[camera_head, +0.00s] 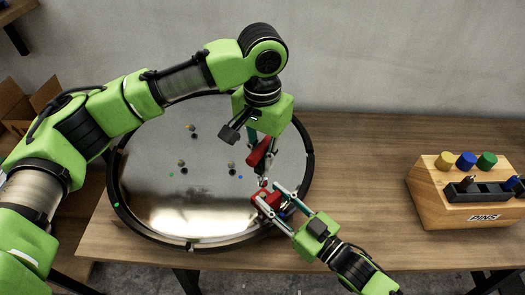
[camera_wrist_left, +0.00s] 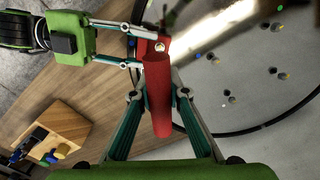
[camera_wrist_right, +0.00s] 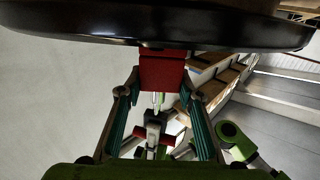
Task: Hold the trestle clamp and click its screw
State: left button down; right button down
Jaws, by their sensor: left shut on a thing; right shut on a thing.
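A red clamp (camera_head: 262,201) sits at the lower right rim of a large round disc (camera_head: 217,205) with a shiny face and dark rim. My right gripper (camera_head: 274,194) is shut on the clamp, which shows as a red block under the dark rim in the right wrist view (camera_wrist_right: 161,69). My left gripper (camera_wrist_left: 160,94) is shut on a red-handled tool (camera_wrist_left: 158,105). In the head view the tool (camera_head: 259,152) is tilted, its lower end just above the clamp. I cannot tell whether its tip touches the screw.
A wooden block (camera_head: 450,213) marked PINS stands on the table (camera_head: 350,150) at the right, with yellow, blue and green knobs. Small posts and coloured dots lie on the disc's face. The table between disc and block is clear. Cardboard boxes (camera_head: 45,95) are at the left.

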pick_arm(q)
jog(key=shift+f, duration=2.2)
jog(key=shift+f, duration=0.7)
jog(key=m, duration=0.3)
jog(key=shift+m, duration=0.8)
